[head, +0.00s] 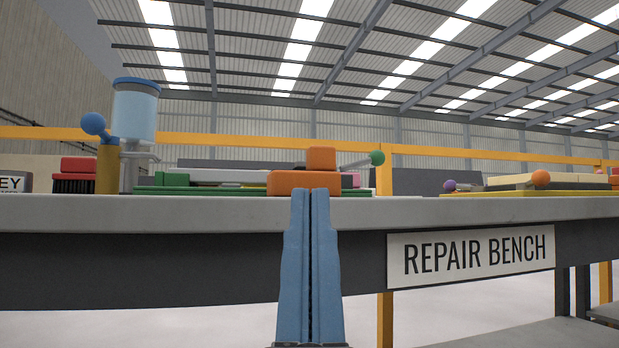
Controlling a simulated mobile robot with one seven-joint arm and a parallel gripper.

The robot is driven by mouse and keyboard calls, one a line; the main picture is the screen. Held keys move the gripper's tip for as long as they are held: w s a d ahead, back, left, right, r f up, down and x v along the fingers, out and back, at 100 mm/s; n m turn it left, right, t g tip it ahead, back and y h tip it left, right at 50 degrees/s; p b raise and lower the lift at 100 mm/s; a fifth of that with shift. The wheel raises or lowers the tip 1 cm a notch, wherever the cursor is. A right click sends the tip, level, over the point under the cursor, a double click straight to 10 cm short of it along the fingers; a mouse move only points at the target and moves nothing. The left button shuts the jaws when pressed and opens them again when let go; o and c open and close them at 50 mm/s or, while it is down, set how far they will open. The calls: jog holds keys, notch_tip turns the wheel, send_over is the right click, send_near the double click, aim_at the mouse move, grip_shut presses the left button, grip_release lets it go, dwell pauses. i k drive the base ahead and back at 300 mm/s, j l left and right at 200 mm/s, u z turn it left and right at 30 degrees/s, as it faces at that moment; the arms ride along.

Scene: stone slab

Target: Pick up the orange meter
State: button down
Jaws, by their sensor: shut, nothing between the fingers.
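An orange block-shaped thing (280,182), which looks like the orange meter, sits on the bench at the centre of the head view. A smaller orange block (321,159) shows just above it; I cannot tell whether the two are one piece. My gripper (311,191) has two blue fingers pointing up, pressed together and empty. The fingertips are in front of the bench edge and overlap the lower part of the orange thing in the picture. I cannot tell whether they touch it.
The grey stone bench top (450,207) is seen edge-on. A clear blue-lidded container (135,112) and a red brush-like thing (76,175) stand left. Green flat pieces (160,190) lie behind the orange thing. An orange ball (541,177) and a purple ball (449,186) are right.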

aim_at(320, 160)
jog(key=j+z, duration=0.15)
jog(key=j, duration=0.25)
jog(key=k+j+z, duration=0.1)
jog(key=j, duration=0.25)
jog(key=k+j+z, duration=0.15)
jog(key=j, duration=0.2)
jog(key=j+z, duration=0.1)
jog(key=j, duration=0.3)
jog(key=k, duration=0.05)
